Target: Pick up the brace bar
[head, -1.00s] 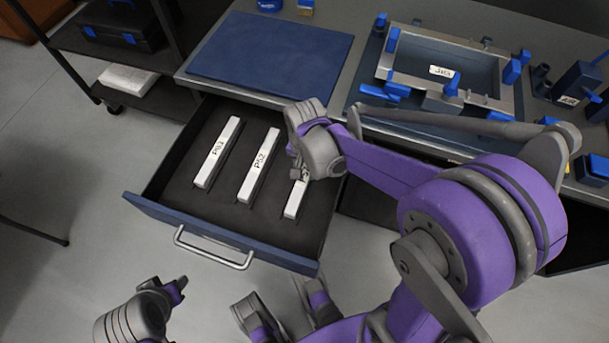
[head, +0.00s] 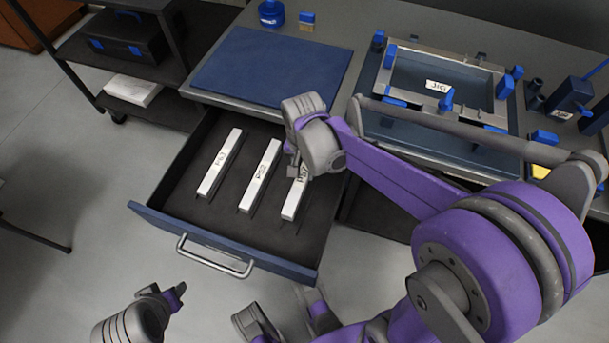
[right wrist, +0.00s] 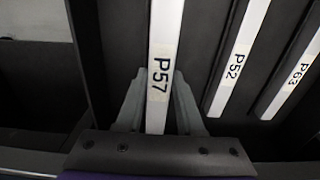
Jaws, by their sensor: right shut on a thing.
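Three white brace bars lie side by side in the open drawer. The bar P57 (head: 292,202) is the rightmost in the head view and runs up the middle of the right wrist view (right wrist: 158,105). My right gripper (head: 294,166) is shut on P57, with a finger on each side of it in the right wrist view (right wrist: 157,98). The bar looks slightly raised off the drawer floor. The gripper hides its far end in the head view. My left gripper (head: 174,292) is low at the left, away from the drawer; its jaw opening is unclear.
The bars P52 (head: 260,176) and P63 (head: 220,163) lie left of P57. The drawer (head: 220,247) has a front handle. The bench above bears a blue mat (head: 270,70) and a jig frame (head: 440,53). Floor in front of the drawer is clear.

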